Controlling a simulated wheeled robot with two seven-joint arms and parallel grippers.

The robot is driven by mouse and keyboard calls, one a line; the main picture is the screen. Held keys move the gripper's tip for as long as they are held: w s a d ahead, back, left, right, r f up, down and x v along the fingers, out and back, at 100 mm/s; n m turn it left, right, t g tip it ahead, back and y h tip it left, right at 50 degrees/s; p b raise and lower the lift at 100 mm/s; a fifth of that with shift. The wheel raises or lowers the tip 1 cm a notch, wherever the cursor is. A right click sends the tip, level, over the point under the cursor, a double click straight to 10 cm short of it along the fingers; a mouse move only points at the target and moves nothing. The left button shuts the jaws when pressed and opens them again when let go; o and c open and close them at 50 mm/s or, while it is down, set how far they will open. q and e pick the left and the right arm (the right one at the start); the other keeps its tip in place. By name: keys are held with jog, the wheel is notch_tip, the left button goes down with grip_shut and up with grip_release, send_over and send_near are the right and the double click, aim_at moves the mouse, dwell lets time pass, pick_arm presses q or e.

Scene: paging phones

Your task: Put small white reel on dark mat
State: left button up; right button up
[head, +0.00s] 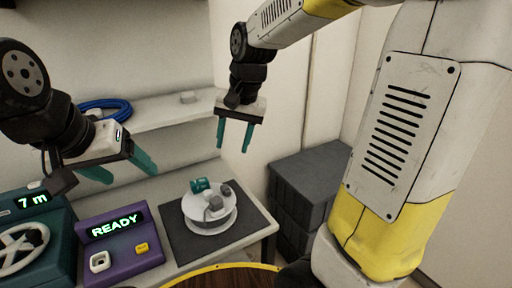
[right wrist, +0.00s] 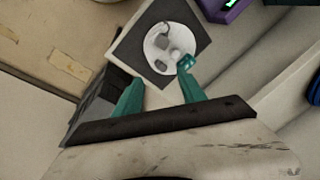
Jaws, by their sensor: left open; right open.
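The small white reel (head: 209,212) sits on the dark mat (head: 180,242) in the head view, with a teal piece and grey parts on its top. In the right wrist view the white reel (right wrist: 160,40) also rests on the dark mat (right wrist: 133,45), apart from the fingers. My right gripper (head: 233,143) is open and empty, above and behind the reel, fingers pointing down. Its teal fingers show in the right wrist view (right wrist: 160,95). My left gripper (head: 127,170) is open at the left, above the purple box, with nothing seen between its fingers.
A purple box (head: 122,249) reading READY stands left of the mat. A blue cable coil (head: 104,108) lies on the shelf (head: 165,114) behind. Dark crates (head: 312,180) stand at the right.

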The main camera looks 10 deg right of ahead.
jog(key=s+d+r+n+t, duration=0.1)
jog(key=s+d+r+t, duration=0.1)
jog(key=s, duration=0.4)
jog(key=s+d+r+n+t, duration=0.1)
jog(key=s+d+n+t, duration=0.1)
jog(key=s+d, duration=0.2)
jog(key=s, duration=0.3)
jog(key=shift+s+d+r, duration=0.2)
jog(key=shift+r, duration=0.2)
